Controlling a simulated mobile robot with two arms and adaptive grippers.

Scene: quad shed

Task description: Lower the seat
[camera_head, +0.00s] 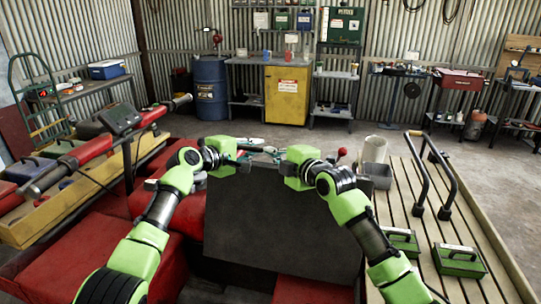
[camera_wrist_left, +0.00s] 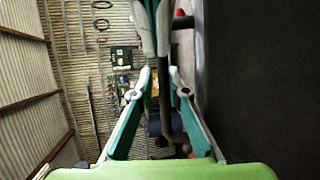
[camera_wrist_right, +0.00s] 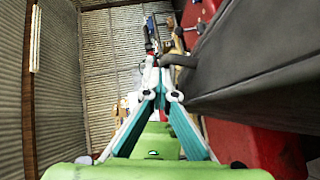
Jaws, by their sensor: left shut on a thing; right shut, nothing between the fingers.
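The seat (camera_head: 285,220) is a flat dark panel. It stands steeply tilted up over the red quad body (camera_head: 120,250). Its dark face also fills the right side of the left wrist view (camera_wrist_left: 265,80) and shows in the right wrist view (camera_wrist_right: 255,55). My left gripper (camera_head: 243,151) is at the seat's upper edge, its teal fingers closed on a dark bar (camera_wrist_left: 165,65) there, apparently a handle of the seat. My right gripper (camera_head: 272,151) is beside it at the same edge, shut and empty. A dark curved bar (camera_wrist_right: 178,60) shows near its fingertips. The exact grip is partly hidden.
The handlebar (camera_head: 105,135) with its display is at left. A slatted wooden deck at right (camera_head: 425,240) carries green toolboxes (camera_head: 458,260), a black rail (camera_head: 425,175) and a grey bucket (camera_head: 374,150). A lever with a red knob (camera_head: 342,152) stands by the right arm.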

